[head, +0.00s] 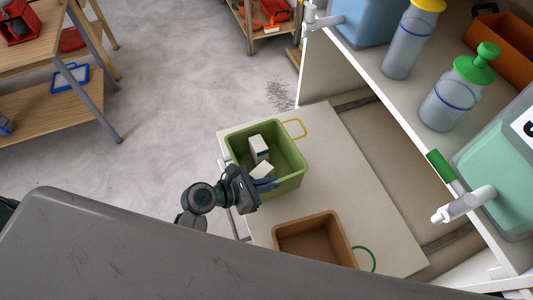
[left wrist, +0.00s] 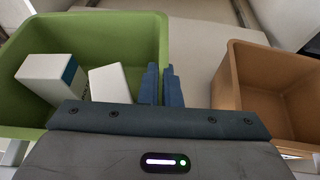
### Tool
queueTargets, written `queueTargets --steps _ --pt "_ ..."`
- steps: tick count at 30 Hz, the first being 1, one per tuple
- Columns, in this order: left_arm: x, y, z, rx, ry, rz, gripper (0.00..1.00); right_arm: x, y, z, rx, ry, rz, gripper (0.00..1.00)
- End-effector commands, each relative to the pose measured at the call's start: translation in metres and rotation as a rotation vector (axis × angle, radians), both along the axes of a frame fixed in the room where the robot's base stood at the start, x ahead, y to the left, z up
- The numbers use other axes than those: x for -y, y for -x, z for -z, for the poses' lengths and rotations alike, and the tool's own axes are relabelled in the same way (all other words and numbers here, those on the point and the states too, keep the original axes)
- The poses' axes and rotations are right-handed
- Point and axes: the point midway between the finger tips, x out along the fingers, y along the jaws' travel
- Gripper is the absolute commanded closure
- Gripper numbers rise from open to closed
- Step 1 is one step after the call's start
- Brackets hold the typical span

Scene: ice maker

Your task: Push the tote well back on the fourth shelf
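A green tote (head: 292,150) holding white boxes sits on a pale shelf board (head: 350,165) in the head view. It fills the upper left of the left wrist view (left wrist: 110,25). My left gripper (head: 266,184) is at the tote's wall on the side facing a brown bin. In the left wrist view its two blue fingers (left wrist: 161,86) are close together, one on each side of that wall, and look shut on it. The lower part of the wall is hidden behind the gripper. My right gripper is not in view.
The open brown bin (head: 312,240) stands beside the green tote, with a gap between them. A white rack (head: 350,70) with bottles and containers rises at the right. Wooden tables (head: 50,100) stand at the upper left. Bare floor (head: 180,90) lies between.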

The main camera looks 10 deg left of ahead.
Motion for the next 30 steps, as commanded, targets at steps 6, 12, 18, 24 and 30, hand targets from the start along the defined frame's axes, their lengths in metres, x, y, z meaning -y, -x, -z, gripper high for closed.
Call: queueTargets --steps 6,12,18,24,30 --pt "-0.015 -0.053 0.001 0.007 -0.002 0.000 1.00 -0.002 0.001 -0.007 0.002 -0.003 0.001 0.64" --pt "-0.023 -0.081 0.005 0.005 0.000 0.000 1.00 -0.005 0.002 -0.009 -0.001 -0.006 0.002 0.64" --pt "-0.026 -0.090 0.007 0.005 0.001 -0.001 1.00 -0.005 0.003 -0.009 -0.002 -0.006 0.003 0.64" --pt "-0.030 -0.104 0.013 0.002 0.001 -0.002 1.00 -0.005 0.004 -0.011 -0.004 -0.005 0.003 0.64" --pt "-0.030 -0.104 0.028 0.001 0.002 -0.001 1.00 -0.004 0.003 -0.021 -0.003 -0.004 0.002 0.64"
